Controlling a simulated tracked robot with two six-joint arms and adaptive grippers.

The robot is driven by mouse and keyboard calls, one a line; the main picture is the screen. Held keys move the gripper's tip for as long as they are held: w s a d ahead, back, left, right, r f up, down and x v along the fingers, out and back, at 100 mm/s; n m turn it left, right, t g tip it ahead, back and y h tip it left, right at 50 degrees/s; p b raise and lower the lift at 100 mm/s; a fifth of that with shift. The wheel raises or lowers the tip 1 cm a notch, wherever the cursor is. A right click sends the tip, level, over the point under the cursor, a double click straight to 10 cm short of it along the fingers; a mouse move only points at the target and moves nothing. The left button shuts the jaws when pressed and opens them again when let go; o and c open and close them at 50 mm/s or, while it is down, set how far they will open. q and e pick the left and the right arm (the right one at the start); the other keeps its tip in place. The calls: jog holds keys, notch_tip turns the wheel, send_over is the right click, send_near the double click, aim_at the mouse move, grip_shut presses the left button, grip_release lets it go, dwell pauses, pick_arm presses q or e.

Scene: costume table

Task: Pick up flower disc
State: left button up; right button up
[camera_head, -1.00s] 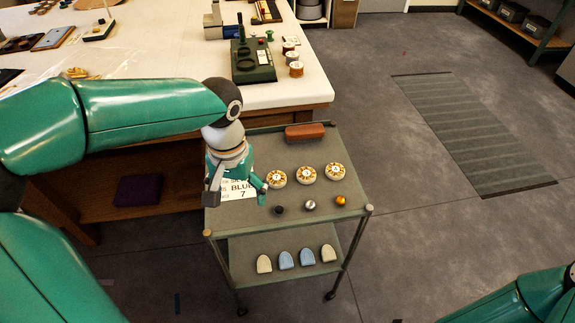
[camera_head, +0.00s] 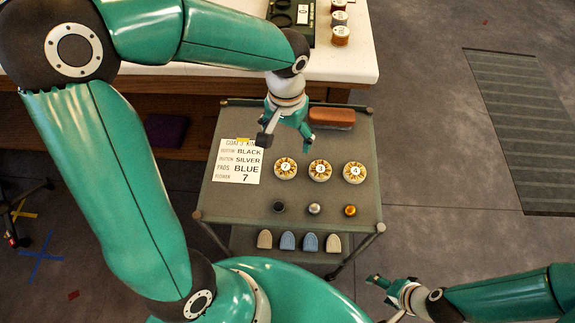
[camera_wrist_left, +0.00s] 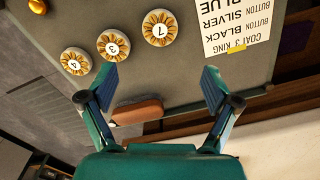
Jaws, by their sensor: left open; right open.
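Three round cream discs with golden flower patterns lie in a row on the cart's top: disc 7 (camera_head: 285,168), disc 3 (camera_head: 320,170) and disc 4 (camera_head: 354,173). The left wrist view shows disc 7 (camera_wrist_left: 160,29), disc 3 (camera_wrist_left: 114,45) and disc 4 (camera_wrist_left: 75,61) beyond the fingertips. My left gripper (camera_head: 287,140) is open and empty above the cart's back part, just behind disc 7; its fingers also show in the wrist view (camera_wrist_left: 160,78). My right gripper (camera_head: 380,298) is open and empty, low at the right, away from the cart.
The grey cart (camera_head: 230,197) also bears a printed card (camera_head: 238,162) reading BLACK, SILVER, BLUE, 7, a brown brush-like block (camera_head: 332,118), and black, silver and orange knobs (camera_head: 314,209). Pads (camera_head: 287,241) lie on the lower shelf. A white-topped table (camera_head: 366,60) stands behind.

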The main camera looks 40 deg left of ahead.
pick_arm(q)
send_over(286, 166)
jog(key=f, duration=0.5)
jog(key=shift+w, duration=0.2)
jog(key=shift+s+f, duration=0.15)
jog(key=shift+f, duration=0.6)
jog(key=shift+s+f, duration=0.1)
jog(key=shift+f, duration=2.3)
jog(key=c, duration=1)
jog(key=shift+r+p, duration=0.2)
jog(key=shift+p, duration=0.1)
notch_tip(286, 166, up, 20)
jog(key=shift+f, duration=0.1)
